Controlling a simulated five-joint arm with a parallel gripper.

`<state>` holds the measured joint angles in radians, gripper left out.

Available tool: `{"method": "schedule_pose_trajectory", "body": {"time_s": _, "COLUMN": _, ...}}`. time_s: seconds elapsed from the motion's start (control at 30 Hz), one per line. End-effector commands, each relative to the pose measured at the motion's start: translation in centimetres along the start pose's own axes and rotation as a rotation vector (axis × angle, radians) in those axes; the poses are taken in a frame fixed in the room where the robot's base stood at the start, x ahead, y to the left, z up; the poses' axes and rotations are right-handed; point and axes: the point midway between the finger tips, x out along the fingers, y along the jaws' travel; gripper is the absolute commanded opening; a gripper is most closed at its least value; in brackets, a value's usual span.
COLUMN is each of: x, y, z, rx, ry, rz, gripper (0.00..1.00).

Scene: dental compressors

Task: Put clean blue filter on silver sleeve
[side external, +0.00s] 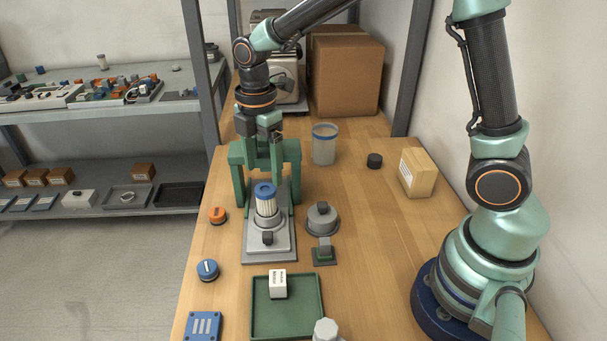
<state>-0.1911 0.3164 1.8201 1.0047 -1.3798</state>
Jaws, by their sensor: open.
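The blue filter (265,198) has a blue cap and a pale pleated body. It stands upright on the silver sleeve (267,221), which sits on a grey base plate (283,245). The contact under the filter is too small to see in detail. My gripper (267,185) is open, with its green jaws spread to the left and right of the filter and slightly behind it in the picture. I see no jaw touching the filter.
A grey round fitting (322,218) stands close on the right. Orange (217,214) and blue (207,269) knobs lie to the left. A green tray (308,318) holding a white box (278,284) is in front. A clear cup (324,150) stands behind.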

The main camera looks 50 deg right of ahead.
Motion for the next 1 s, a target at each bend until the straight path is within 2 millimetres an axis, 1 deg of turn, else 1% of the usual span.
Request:
{"method": "schedule_pose_trajectory", "body": {"time_s": 0.03, "x": -1.1, "y": 0.1, "z": 0.0, "rx": 0.0, "ry": 0.001, "rz": 0.004, "gripper": 0.81}}
{"method": "schedule_pose_trajectory", "body": {"time_s": 0.2, "x": -3.4, "y": 0.0, "z": 0.0, "rx": 0.0, "ry": 0.0, "rz": 0.002, "gripper": 0.81}}
{"method": "schedule_pose_trajectory", "body": {"time_s": 0.37, "x": -4.4, "y": -0.1, "z": 0.1, "rx": 0.011, "ry": 0.001, "rz": 0.004, "gripper": 0.81}}
{"method": "schedule_pose_trajectory", "body": {"time_s": 0.47, "x": -5.3, "y": -0.6, "z": 0.6, "rx": 0.078, "ry": 0.006, "rz": 0.026, "gripper": 0.81}}
{"method": "schedule_pose_trajectory", "body": {"time_s": 0.57, "x": -6.7, "y": -1.6, "z": 1.4, "rx": 0.219, "ry": 0.019, "rz": 0.07, "gripper": 0.81}}
{"method": "schedule_pose_trajectory", "body": {"time_s": 0.7, "x": -8.8, "y": -3.8, "z": 3.2, "rx": 0.509, "ry": 0.063, "rz": 0.158, "gripper": 0.81}}
{"method": "schedule_pose_trajectory", "body": {"time_s": 0.8, "x": -9.8, "y": -5.6, "z": 4.4, "rx": 0.732, "ry": 0.109, "rz": 0.218, "gripper": 0.81}}
{"method": "schedule_pose_trajectory", "body": {"time_s": 1.0, "x": -10.8, "y": -9.1, "z": 6.4, "rx": 1.157, "ry": 0.234, "rz": 0.32, "gripper": 0.81}}
